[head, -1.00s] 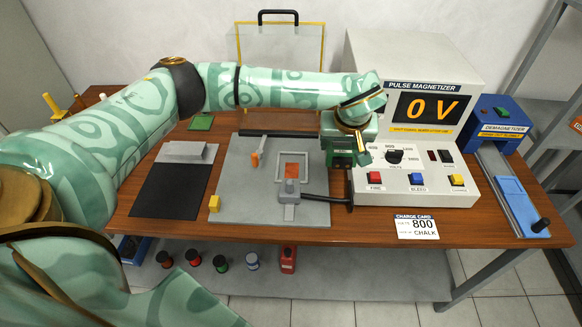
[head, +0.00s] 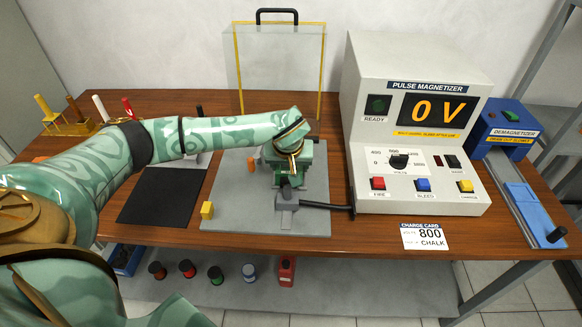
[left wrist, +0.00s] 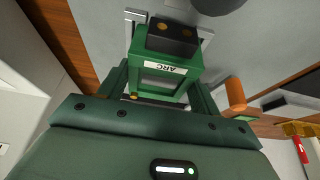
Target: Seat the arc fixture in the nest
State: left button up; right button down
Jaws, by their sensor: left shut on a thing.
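The arc fixture (left wrist: 165,70) is a green frame with a white ARC label and a dark end block with copper dots. My left gripper (head: 289,178) is shut on it, and the gripper's fingers show on both sides of it in the left wrist view (left wrist: 160,95). In the head view the gripper is over the middle of the grey plate (head: 235,210), just behind a grey clamp block (head: 287,201). The nest is hidden under my gripper in the head view. I cannot tell whether the fixture touches it. My right gripper is not in view.
An orange lever (left wrist: 236,95) stands close beside the gripper. The pulse magnetizer (head: 415,140) stands right and reads 0 V. A black cable runs from the clamp block towards it.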

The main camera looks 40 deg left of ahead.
pick_arm(q)
jog(key=shift+w, duration=0.1)
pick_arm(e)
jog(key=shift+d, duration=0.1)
pick_arm(q)
jog(key=shift+f, duration=0.1)
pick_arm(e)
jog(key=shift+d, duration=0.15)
pick_arm(q)
jog(key=o, duration=1.4)
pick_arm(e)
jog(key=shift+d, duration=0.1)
pick_arm(q)
jog(key=p+v, duration=0.4)
jog(key=v, duration=0.8)
jog(key=shift+p, duration=0.4)
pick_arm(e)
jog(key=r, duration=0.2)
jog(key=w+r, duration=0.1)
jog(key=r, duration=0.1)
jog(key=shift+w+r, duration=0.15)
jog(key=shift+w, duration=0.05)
